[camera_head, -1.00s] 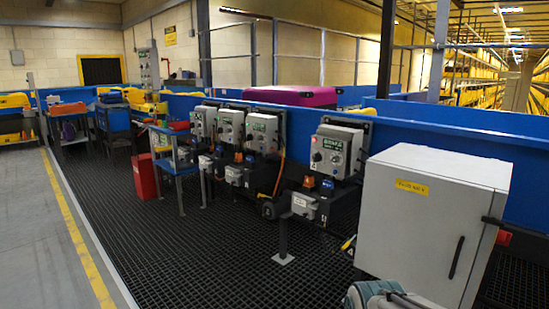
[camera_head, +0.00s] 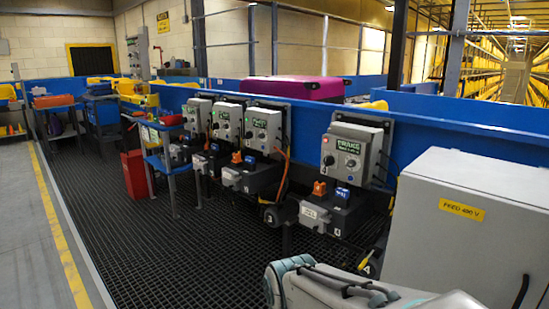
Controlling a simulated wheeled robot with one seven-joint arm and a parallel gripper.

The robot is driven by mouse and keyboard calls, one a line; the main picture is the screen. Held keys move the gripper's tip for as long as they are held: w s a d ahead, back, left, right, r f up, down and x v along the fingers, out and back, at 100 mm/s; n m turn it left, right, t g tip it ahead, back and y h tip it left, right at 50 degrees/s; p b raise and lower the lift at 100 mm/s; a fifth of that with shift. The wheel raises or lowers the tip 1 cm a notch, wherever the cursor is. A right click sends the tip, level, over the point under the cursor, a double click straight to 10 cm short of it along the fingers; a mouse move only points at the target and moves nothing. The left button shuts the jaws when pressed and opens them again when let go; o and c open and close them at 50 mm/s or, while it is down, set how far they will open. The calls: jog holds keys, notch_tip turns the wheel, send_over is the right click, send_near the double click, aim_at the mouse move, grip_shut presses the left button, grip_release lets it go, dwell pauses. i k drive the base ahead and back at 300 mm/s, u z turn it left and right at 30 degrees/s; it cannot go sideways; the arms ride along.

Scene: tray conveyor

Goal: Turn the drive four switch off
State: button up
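A grey control box (camera_head: 355,152) with a green label, which seems to read "BRAKE", stands on the right of a row of similar boxes. It has knobs on its front (camera_head: 340,162). Below it is a darker grey box (camera_head: 338,222) marked with a "4" and a white tag, with an orange part (camera_head: 319,188) and a blue part (camera_head: 342,194) on top. The position of any switch on it is too small to tell. My arm shows at the bottom right, in front of and below these boxes. My gripper is out of view.
Several similar boxes (camera_head: 265,130) stand to the left. A grey cabinet (camera_head: 470,215) marked "FEED 400 V" stands close on the right. A red bin (camera_head: 135,174) and blue stand (camera_head: 168,165) are at left. Black grating (camera_head: 190,260) in front is clear.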

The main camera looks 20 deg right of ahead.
aim_at(328, 160)
jog(key=z, duration=0.6)
jog(key=i, duration=0.9)
jog(key=z, duration=0.85)
